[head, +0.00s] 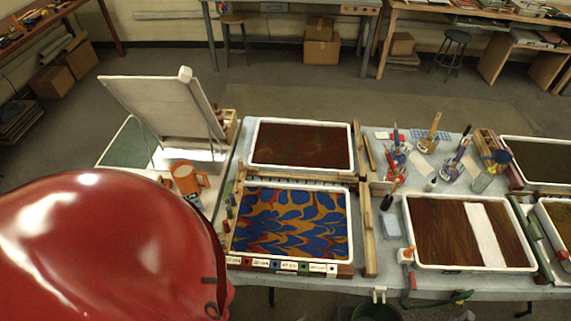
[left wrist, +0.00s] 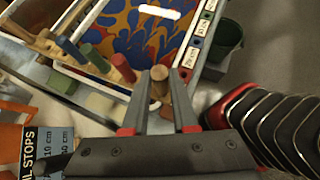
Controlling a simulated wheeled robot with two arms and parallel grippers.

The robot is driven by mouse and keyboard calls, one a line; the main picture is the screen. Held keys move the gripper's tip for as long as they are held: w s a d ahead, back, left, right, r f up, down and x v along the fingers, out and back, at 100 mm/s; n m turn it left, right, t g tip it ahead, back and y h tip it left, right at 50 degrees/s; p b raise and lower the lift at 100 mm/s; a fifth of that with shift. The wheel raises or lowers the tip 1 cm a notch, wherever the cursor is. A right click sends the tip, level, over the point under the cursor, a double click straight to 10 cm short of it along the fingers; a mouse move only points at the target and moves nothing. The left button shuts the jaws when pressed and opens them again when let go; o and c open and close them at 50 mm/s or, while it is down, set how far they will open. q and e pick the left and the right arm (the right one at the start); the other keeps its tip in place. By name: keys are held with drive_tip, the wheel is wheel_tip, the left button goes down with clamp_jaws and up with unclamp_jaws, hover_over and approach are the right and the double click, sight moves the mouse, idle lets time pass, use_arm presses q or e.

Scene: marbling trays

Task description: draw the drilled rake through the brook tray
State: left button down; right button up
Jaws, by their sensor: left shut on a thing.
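A tray of blue, orange and red marbling (head: 290,188) stands left of centre in the head view; it also shows in the left wrist view (left wrist: 145,30). A toothed wooden bar (head: 300,181), possibly the drilled rake, lies across its back edge. I cannot tell which tray is the brook tray. Coloured pegs (left wrist: 95,57) stand in a row beside the marbled tray. My left gripper (left wrist: 161,92) is shut on a pale wooden peg (left wrist: 160,77) near that row. In the head view my red arm hides this gripper. My right gripper is not in view.
Small labels with coloured holes (head: 288,266) line the marbled tray's front. A wooden rail (head: 370,240) runs along its right. A dark red tray (head: 303,122) is behind, and a brown tray with a white strip (head: 437,232) stands right.

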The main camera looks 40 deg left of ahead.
use_arm(q)
drive_tip(key=shift+r, duration=2)
